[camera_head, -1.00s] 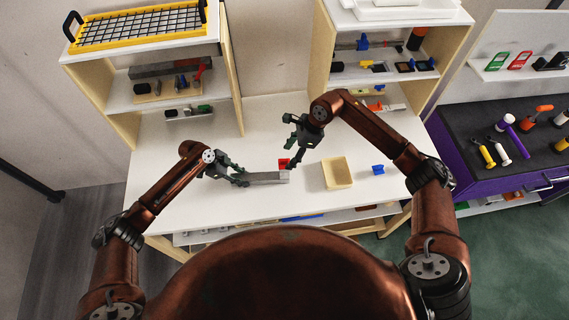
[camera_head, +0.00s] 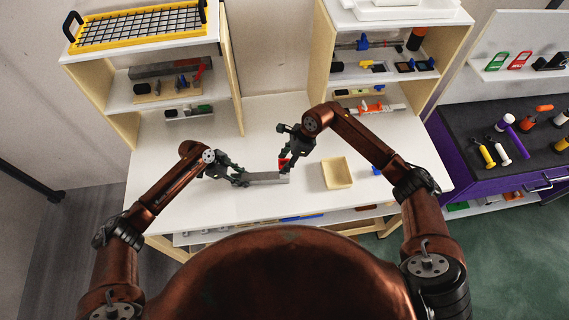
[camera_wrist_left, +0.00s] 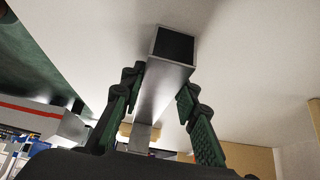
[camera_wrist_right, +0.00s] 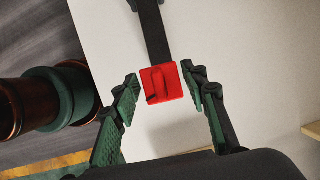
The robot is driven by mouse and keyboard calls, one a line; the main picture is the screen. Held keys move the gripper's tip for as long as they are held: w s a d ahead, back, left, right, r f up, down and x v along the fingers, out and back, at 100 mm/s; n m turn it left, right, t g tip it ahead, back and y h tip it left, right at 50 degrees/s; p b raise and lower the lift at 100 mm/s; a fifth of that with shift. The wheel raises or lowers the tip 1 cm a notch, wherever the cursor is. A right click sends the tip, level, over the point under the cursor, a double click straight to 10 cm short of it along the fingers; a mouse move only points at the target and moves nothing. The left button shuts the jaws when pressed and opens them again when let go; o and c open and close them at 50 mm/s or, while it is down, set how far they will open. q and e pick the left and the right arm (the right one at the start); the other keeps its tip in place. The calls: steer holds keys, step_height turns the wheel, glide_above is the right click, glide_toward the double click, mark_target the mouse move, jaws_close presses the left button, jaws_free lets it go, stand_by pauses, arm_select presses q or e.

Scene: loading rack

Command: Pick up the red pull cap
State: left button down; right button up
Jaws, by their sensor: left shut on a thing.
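The red pull cap (camera_head: 282,162) shows beside the right end of the grey square tube (camera_head: 268,178) in the head view. In the right wrist view the cap (camera_wrist_right: 172,92) is square with a raised grip, and a dark bar runs up behind it. My right gripper (camera_wrist_right: 161,78) is open, with one finger on each side of the cap; whether they touch it is unclear. My left gripper (camera_head: 242,178) is shut on the tube. The left wrist view shows the tube (camera_wrist_left: 160,85) between its fingers, its dark square end facing out; the cap is not seen there.
A cream bin (camera_head: 337,173) stands on the white table (camera_head: 230,215) right of the cap. A blue part (camera_head: 376,171) lies beyond it, partly hidden by my right arm. Shelf units (camera_head: 222,80) with parts stand at the back left and right.

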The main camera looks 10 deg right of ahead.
mark_target(285, 159)
steer(key=c, duration=0.6)
step_height(285, 159, up, 10)
stand_by(0.4)
steer(key=shift+f, duration=1.3)
